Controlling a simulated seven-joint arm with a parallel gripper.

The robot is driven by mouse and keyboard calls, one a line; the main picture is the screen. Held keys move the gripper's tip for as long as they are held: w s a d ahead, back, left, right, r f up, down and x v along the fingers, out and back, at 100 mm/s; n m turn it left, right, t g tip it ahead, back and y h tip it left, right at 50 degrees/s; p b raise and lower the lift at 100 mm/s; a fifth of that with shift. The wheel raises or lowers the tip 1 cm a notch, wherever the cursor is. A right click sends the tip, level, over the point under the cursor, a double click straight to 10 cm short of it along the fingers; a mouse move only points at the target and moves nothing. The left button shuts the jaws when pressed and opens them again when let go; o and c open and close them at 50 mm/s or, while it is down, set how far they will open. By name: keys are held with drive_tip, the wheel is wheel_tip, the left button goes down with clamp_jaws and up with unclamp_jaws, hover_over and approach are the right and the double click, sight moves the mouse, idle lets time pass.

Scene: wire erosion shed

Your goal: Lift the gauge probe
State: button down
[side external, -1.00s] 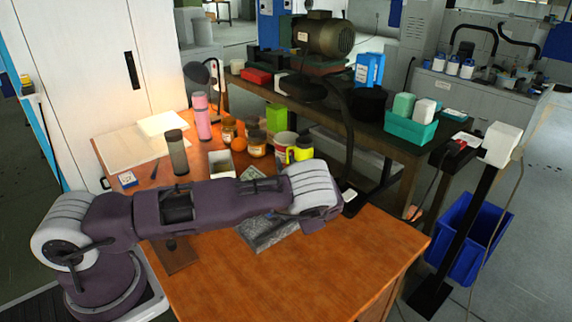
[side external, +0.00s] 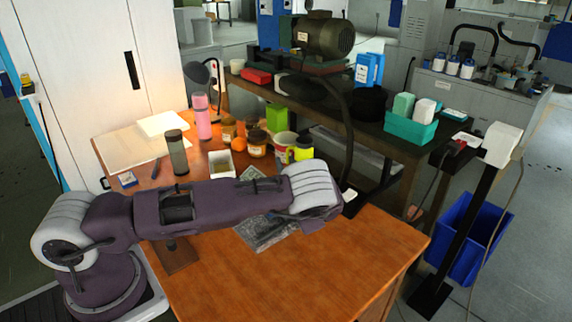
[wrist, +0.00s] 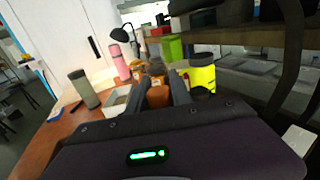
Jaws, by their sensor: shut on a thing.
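I cannot make out the gauge probe for certain in either view. In the wrist view, the two dark fingers of my gripper (wrist: 161,88) stand apart with something between them. An orange-brown shape (wrist: 158,97) shows in that gap; I cannot tell whether it is held or stands behind. In the side view, my arm hides the gripper and whatever it holds.
A grey-green bottle (side external: 177,153), a pink flask (side external: 202,117), a white open box (side external: 220,164), jars (side external: 257,143) and a yellow bottle (side external: 301,149) crowd the table's back. A patterned grey plate (side external: 263,232) lies partly under my arm. The front right tabletop (side external: 350,265) is clear.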

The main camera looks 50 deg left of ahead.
drive_tip(key=shift+d, duration=0.1)
idle(0.3)
drive_tip(key=shift+r, duration=1.4)
drive_tip(key=c, duration=1.1)
unclamp_jaws()
drive_tip(key=shift+c, duration=0.2)
drive_tip(key=shift+f, duration=0.1)
drive_tip(key=v, duration=0.7)
